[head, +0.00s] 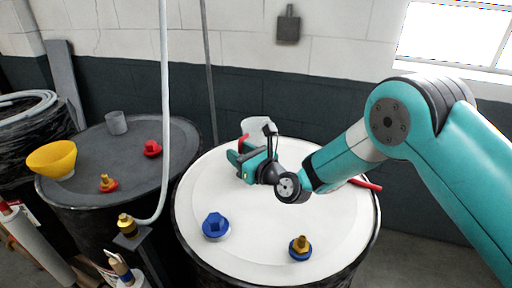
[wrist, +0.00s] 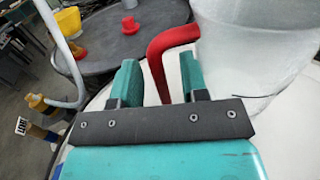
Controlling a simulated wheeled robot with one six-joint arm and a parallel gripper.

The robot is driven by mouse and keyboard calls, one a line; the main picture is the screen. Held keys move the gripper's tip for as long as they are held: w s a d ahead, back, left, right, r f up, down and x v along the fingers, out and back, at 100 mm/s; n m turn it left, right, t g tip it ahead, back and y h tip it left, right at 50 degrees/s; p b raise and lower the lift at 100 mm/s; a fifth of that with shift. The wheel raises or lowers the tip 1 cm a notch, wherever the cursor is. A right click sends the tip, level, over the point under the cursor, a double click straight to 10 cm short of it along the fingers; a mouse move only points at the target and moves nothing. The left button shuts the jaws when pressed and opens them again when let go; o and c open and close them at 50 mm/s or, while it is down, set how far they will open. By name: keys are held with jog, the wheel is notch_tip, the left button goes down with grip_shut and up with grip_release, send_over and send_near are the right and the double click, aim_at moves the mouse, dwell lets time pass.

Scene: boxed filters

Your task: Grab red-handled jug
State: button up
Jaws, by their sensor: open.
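The jug (head: 259,127) is whitish and translucent, and stands on the white drum top behind my gripper (head: 238,156). Its red handle (head: 243,141) shows on its left side, just above the fingers. In the wrist view the jug (wrist: 255,45) fills the upper right, and its red handle (wrist: 160,55) bends down between my two teal fingers. My gripper (wrist: 159,75) is open, with one finger on each side of the handle as seen there. I cannot tell whether either finger touches it. The jug's lower part is partly hidden by my gripper in the head view.
On the white drum top (head: 255,222) are a blue cap (head: 215,226), a blue-and-brass fitting (head: 300,247) and a red bar (head: 366,184). The dark drum (head: 90,150) at left bears a yellow bowl (head: 51,160), grey cup (head: 116,123) and red parts. A pale pipe (head: 164,90) rises between the drums.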

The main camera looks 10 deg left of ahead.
grip_shut()
jog(key=shift+r, duration=0.15)
dwell(0.4)
